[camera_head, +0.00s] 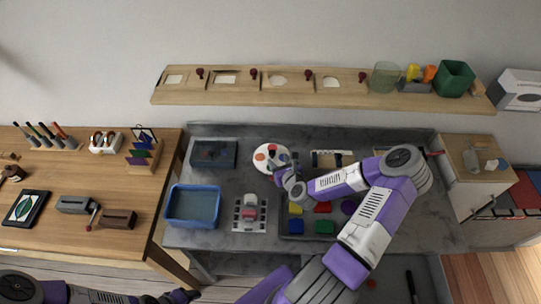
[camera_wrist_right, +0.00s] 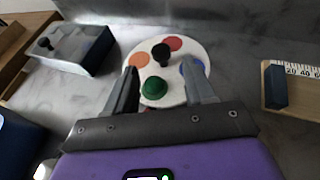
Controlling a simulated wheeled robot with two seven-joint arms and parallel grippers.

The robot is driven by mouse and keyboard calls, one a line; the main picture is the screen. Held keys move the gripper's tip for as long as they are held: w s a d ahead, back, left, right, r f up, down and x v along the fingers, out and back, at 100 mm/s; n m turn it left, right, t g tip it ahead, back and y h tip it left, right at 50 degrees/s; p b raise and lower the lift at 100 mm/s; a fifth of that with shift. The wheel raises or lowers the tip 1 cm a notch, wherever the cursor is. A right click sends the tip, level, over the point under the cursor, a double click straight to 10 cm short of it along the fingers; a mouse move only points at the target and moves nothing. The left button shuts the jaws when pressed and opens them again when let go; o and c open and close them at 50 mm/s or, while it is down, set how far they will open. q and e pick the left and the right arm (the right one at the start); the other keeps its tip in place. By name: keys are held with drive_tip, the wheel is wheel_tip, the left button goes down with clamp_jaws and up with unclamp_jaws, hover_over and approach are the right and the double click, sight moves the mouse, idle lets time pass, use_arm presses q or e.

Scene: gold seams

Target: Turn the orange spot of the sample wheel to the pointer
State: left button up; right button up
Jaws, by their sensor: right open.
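The sample wheel (camera_head: 268,165) is a white disc on the grey worktop near the back wall. In the right wrist view the wheel (camera_wrist_right: 166,98) shows an orange spot (camera_wrist_right: 139,60) at its left, a red one at the back, a blue one at the right and a raised green one in front. A black knob (camera_wrist_right: 161,53) stands near its middle. My right gripper (camera_head: 281,172) is open at the wheel's near side; its fingers (camera_wrist_right: 161,70) are spread over the disc with nothing clamped between them. I cannot make out the pointer. My left gripper (camera_head: 182,296) is low at the bottom edge, its jaws unclear.
A blue tray (camera_head: 193,221) and a tray of coloured blocks (camera_head: 284,231) are in front. A wooden shelf (camera_head: 320,97) runs along the wall.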

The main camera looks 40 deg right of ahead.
sight(273, 153)
drive_tip(key=x, duration=0.6)
drive_tip(key=shift+w+d+f+b, duration=0.1)
drive_tip(key=shift+w+d+b, duration=0.05)
drive_tip(key=shift+w+b, duration=0.2)
drive_tip(key=shift+s, duration=0.1)
clamp_jaws()
